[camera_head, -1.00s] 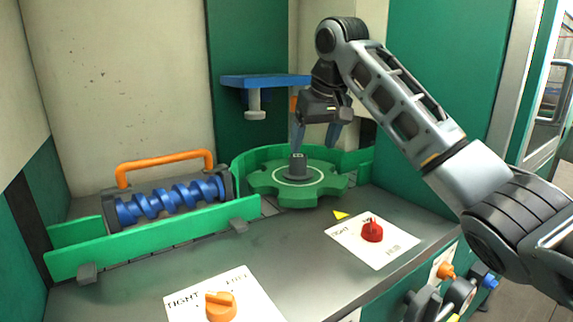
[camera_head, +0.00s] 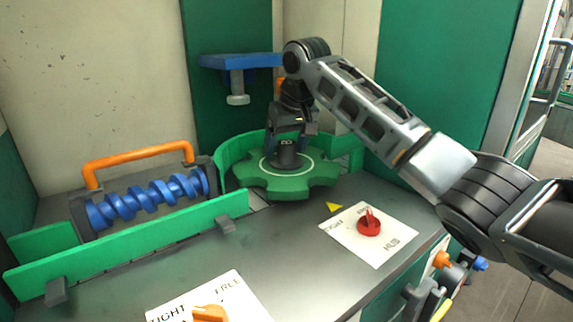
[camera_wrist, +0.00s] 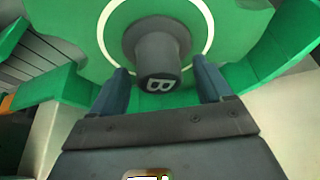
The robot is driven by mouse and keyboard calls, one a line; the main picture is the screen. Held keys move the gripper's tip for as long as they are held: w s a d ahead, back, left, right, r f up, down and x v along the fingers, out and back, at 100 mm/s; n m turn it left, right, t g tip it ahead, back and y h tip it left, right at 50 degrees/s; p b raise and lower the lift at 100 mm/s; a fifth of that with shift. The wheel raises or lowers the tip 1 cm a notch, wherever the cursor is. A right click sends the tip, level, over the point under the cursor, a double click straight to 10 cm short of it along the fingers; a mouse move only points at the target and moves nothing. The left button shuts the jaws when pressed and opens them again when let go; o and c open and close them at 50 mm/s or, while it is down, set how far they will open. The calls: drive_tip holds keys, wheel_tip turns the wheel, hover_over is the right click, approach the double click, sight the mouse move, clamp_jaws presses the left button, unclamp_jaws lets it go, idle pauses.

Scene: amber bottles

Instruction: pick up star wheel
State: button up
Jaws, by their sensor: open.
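The star wheel (camera_head: 300,186) is a green notched disc with a white ring and a grey central hub (camera_head: 285,156). It lies flat on the grey worktop inside a curved green guide. In the wrist view, the star wheel (camera_wrist: 85,30) fills the upper part, and its hub (camera_wrist: 158,50) bears a letter B on top. My gripper (camera_head: 286,150) is above the wheel, pointing down, with its fingers at the hub. In the wrist view my gripper (camera_wrist: 160,88) is open, one blue-grey finger on each side of the hub, with gaps visible.
A blue screw (camera_head: 150,200) with an orange handle (camera_head: 138,160) stands left behind a green rail (camera_head: 130,245). A blue bracket (camera_head: 240,62) hangs behind my gripper. A red knob (camera_head: 369,224) and an orange knob (camera_head: 210,313) sit on white labels in front. The curved guide (camera_head: 228,155) borders the wheel.

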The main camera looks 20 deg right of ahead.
drive_tip(key=shift+f, duration=0.15)
drive_tip(key=c, duration=1.3)
drive_tip(key=shift+c, duration=0.2)
